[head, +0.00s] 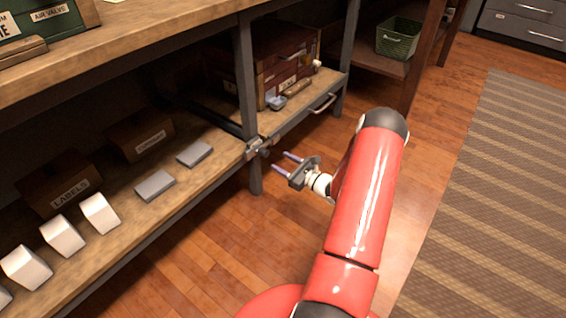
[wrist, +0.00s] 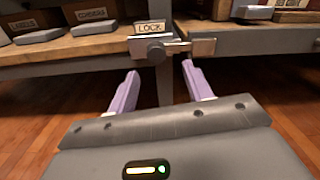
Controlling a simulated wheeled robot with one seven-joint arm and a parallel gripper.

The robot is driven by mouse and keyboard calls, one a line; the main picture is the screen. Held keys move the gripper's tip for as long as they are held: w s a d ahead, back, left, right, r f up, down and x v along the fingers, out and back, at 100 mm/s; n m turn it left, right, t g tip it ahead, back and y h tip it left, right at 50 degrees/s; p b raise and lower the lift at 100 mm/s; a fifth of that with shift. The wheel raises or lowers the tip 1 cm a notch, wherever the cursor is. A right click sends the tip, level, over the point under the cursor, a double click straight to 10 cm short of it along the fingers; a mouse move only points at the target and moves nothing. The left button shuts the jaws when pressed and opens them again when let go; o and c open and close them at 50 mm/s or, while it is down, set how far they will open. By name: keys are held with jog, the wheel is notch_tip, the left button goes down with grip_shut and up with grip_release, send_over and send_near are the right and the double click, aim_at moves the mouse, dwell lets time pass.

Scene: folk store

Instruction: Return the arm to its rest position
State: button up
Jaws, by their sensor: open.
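My red arm reaches forward over the wooden floor in the head view. My gripper (head: 283,164) is open and empty, its two purple fingers apart and pointing at the shelf unit. In the wrist view the gripper (wrist: 158,85) shows both fingers spread with nothing between them. Just beyond the fingertips is a metal latch with a round knob (wrist: 155,49), under a small LOCK label (wrist: 150,28). The latch (head: 258,150) also shows at the shelf post in the head view. The fingers look apart from it.
The lower shelf (head: 165,215) holds white boxes (head: 63,235), grey blocks (head: 155,186) and labelled brown bins (head: 60,185). A wooden case (head: 283,62) sits on the right shelf section. A green basket (head: 398,37) stands farther back. Floor and a striped rug (head: 490,190) are clear at right.

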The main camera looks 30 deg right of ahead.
dwell(0.5)
jog(key=s+a+r+n+g+y+p, duration=0.25)
jog(key=a+r+n+g, duration=0.45)
jog(key=a+r, duration=0.4)
jog(key=s+a+r+n+g+y+p, duration=0.1)
jog(key=s+a+r+n+g+y, duration=0.3)
jog(key=a+r+n, duration=0.6)
jog(key=s+a+r+n+h+p, duration=0.2)
jog(key=s+r+n+h, duration=0.4)
jog(key=s+r, duration=0.3)
jog(key=s+a+r+n+h+p, duration=0.2)
jog(key=s+r+n+h, duration=0.4)
jog(key=s+r, duration=0.3)
jog(key=shift+s+a+n+p, duration=0.2)
jog(key=shift+s+n+p, duration=0.55)
jog(key=shift+s, duration=1.45)
